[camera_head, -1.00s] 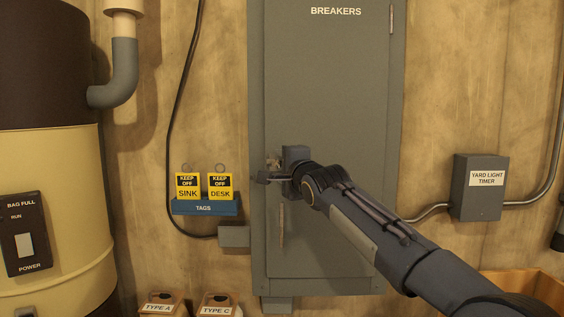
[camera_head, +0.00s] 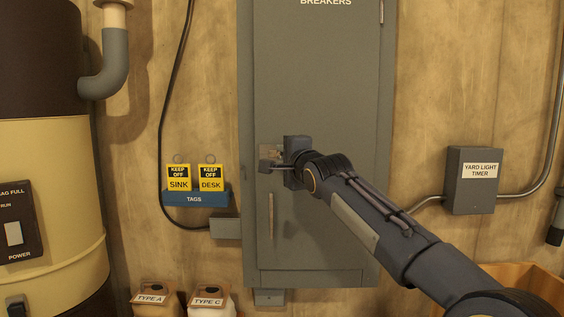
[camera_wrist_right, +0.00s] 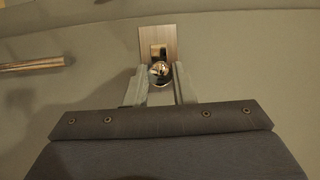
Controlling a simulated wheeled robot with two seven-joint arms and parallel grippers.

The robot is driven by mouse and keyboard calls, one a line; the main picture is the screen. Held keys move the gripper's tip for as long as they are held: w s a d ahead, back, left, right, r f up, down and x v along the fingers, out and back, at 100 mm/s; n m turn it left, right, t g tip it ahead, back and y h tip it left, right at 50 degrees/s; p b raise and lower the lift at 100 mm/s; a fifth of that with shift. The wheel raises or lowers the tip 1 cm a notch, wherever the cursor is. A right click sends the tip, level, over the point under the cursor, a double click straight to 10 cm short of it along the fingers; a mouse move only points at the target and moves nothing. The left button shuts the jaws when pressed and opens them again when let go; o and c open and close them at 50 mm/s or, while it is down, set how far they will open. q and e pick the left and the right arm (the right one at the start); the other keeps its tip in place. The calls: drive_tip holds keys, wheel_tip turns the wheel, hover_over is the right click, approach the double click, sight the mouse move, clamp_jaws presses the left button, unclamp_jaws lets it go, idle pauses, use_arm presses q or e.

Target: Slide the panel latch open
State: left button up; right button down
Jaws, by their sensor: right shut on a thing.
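The panel latch shows on the left side of the grey breaker panel door (camera_head: 325,90). Its plate (camera_head: 270,152) is small and brownish, and it shows again in the right wrist view (camera_wrist_right: 157,36). A round shiny latch knob (camera_wrist_right: 160,73) stands out in front of the plate. My right gripper (camera_head: 269,166) is at the latch, and its two fingers (camera_wrist_right: 161,88) are closed around the knob, one on each side. In the head view the gripper hides the knob. My left gripper is not in view.
A vertical door handle (camera_head: 271,215) is below the latch. A blue tag holder (camera_head: 195,198) with yellow tags is left of the panel. A yard light timer box (camera_head: 473,180) is to the right. A cream and brown tank (camera_head: 50,190) stands at far left.

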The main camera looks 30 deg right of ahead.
drive_tip(key=shift+d, duration=0.1)
drive_tip(key=c, duration=1.6)
unclamp_jaws()
drive_tip(key=shift+d, duration=0.1)
drive_tip(key=o, duration=0.4)
drive_tip(key=shift+s+d, duration=0.25)
use_arm(q)
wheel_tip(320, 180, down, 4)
drive_tip(key=b, duration=0.4)
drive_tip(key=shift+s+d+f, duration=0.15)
use_arm(e)
drive_tip(key=s+a, duration=0.1)
drive_tip(key=s, duration=0.6)
drive_tip(key=shift+s+a, duration=0.25)
drive_tip(key=shift+a, duration=0.1)
